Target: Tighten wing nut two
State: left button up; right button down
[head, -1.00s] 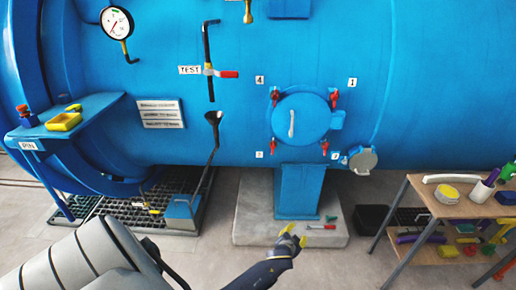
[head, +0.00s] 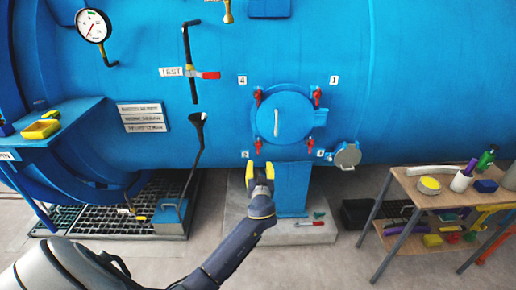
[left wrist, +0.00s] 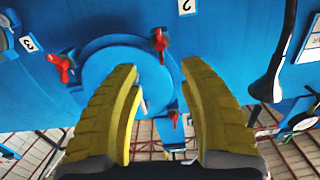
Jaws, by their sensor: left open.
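The round blue hatch (head: 284,118) has red wing nuts around its rim. The wing nut at its lower left (head: 258,146) is beside a small label that is hard to read in the head view. In the left wrist view, which is turned about, a red wing nut (left wrist: 160,42) sits nearest the label 2 (left wrist: 187,6). My left gripper (head: 262,180) is just below the lower-left nut, pointing up. Its yellow fingers (left wrist: 159,75) are open and empty, with that nut beyond the gap between their tips. My right gripper is not in view.
A blue pedestal (head: 292,188) stands below the hatch. A black funnel (head: 198,118) with a pipe is left of it. A grey round cover (head: 347,156) is to the right. A wooden cart (head: 415,198) with several items stands at the right. Tools lie on the concrete base.

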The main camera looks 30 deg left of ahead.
aim_at(258, 147)
pick_arm(q)
jog(key=x, duration=1.4)
jog(key=shift+w+a, duration=0.1)
grip_shut()
